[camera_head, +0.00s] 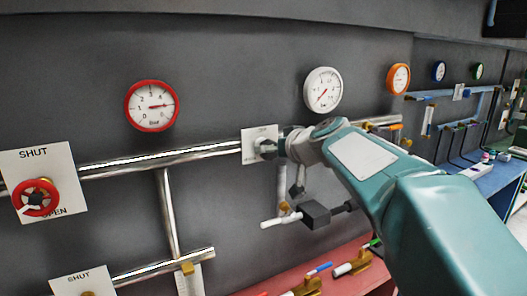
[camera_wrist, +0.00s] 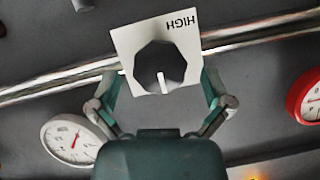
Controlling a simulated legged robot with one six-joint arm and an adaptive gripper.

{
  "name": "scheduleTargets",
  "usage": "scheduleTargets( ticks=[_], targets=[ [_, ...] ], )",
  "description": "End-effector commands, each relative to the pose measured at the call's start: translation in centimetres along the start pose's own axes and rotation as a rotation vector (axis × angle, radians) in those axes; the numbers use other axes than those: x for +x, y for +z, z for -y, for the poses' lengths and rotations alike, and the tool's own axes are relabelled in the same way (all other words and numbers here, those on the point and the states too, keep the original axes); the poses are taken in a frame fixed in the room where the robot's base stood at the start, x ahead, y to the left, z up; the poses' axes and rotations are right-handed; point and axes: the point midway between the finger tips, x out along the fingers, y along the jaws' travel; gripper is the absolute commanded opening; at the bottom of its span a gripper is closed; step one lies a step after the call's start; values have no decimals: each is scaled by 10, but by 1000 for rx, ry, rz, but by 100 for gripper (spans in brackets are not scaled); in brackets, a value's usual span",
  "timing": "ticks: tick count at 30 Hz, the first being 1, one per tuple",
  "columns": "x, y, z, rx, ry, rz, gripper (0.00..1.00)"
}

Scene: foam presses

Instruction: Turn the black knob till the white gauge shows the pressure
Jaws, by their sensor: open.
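The black knob (camera_wrist: 155,62) is faceted, with a white mark pointing down in the wrist view. It sits on a white plate (camera_wrist: 124,42) on which HIGH reads upside down. In the head view the knob (camera_head: 266,149) is partly hidden by my gripper (camera_head: 286,146). My gripper (camera_wrist: 160,86) is open in the wrist view, its fingers on either side of the knob; I cannot tell whether they touch it. The white gauge (camera_head: 322,90) hangs above and right of the knob, its red needle slanting to the lower left; it also shows in the wrist view (camera_wrist: 72,143).
A red gauge (camera_head: 151,106) hangs to the left, above a silver pipe (camera_head: 130,163). A red valve wheel (camera_head: 36,198) on a SHUT plate is at the far left. A white handle with a black block (camera_head: 315,214) is below my gripper. Orange, blue and green gauges are at right.

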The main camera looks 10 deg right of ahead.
Motion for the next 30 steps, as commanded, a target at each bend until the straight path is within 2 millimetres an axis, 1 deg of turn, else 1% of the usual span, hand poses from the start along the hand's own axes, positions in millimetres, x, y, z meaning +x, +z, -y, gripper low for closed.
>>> scheduleTargets(
  ticks=[1,5,14,15,17,18,20,21,30],
  targets=[
    [8,0,0,0,0,1,100],
    [19,0,0,0,-1,0,100],
    [22,0,0,0,1,-1,100],
    [22,0,0,0,1,-1,91],
    [22,0,0,1,1,-1,64],
    [22,0,0,1,1,-1,46],
    [22,0,0,1,0,-1,20],
    [22,0,0,1,0,-1,19],
    [22,0,0,15,-5,0,19]
  ],
)
